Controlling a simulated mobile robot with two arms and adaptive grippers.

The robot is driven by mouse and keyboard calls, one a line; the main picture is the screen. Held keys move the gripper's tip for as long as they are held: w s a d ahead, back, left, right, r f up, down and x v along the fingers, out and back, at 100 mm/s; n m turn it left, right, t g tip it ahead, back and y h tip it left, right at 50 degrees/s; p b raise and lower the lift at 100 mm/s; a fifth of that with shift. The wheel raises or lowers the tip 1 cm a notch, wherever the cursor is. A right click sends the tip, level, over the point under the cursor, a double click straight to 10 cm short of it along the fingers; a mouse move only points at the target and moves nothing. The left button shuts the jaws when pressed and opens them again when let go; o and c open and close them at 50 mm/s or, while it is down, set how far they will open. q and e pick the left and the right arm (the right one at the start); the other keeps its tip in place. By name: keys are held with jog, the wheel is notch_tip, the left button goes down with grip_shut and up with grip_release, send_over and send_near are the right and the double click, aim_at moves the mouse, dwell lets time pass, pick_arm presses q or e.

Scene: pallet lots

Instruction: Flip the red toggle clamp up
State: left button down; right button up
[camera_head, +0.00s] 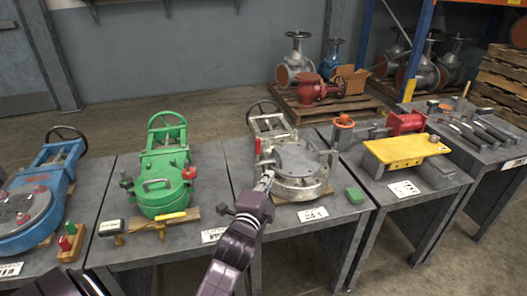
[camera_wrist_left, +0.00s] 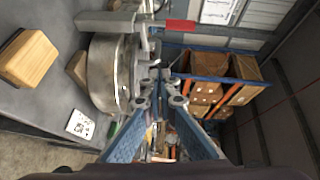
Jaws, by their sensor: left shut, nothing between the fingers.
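The red toggle clamp shows as a red-tipped handle (camera_head: 258,146) at the left side of the silver round-lidded valve unit (camera_head: 300,165). In the left wrist view the red grip (camera_wrist_left: 180,26) sticks out to the right from a grey metal bar near the top. My left gripper (camera_head: 267,178) is at the front-left edge of the silver unit, below the red handle in the picture. Its blue fingers (camera_wrist_left: 158,80) come together with nothing between them, apart from the red grip. Contact with the unit's rim cannot be told.
A green valve unit (camera_head: 163,170) stands to the left and a blue one (camera_head: 40,205) at the far left. A small green block (camera_head: 355,194) lies right of the silver unit. A yellow plate (camera_head: 405,149) stands on the table farther right.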

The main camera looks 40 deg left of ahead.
pick_arm(q)
jog(key=shift+w+a+r+m+t, duration=0.2)
jog(key=shift+w+r+m+t, duration=0.1)
jog(key=shift+r, duration=0.3)
jog(key=shift+w+a+r+m+t, duration=0.2)
jog(key=shift+w+r+m, duration=0.1)
jog(key=shift+r, duration=0.25)
pick_arm(e)
jog(key=shift+s+f, duration=0.65)
jog(key=shift+f, duration=0.3)
pick_arm(q)
jog(key=b+x, duration=0.1)
jog(key=x, duration=0.9)
jog(key=s+a, duration=0.2)
jog(key=a, duration=0.1)
jog(key=shift+s+a, duration=0.1)
jog(key=shift+s, duration=0.2)
pick_arm(e)
jog(key=shift+w+a+r, duration=0.1)
jog(key=shift+w+r, duration=0.95)
jog(key=shift+r, duration=0.05)
pick_arm(q)
jog(key=shift+s, duration=0.1)
